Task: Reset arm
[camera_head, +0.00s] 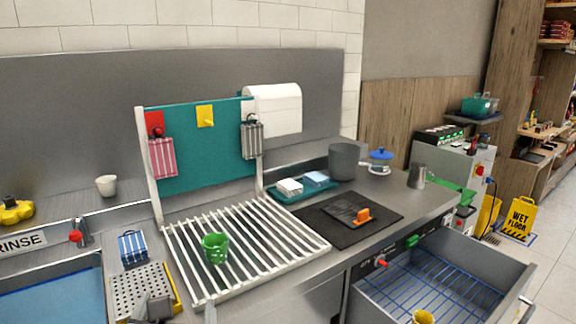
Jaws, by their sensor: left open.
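My left gripper (152,307) shows as a small grey shape at the bottom left edge, in front of a perforated metal tray with a yellow edge (140,284). Little of it is in the frame; it is open, and I see nothing held in it.
A black mat (375,203) holds a dark item with an orange part. An open drawer (512,278) with a blue wire rack juts out at the lower right.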

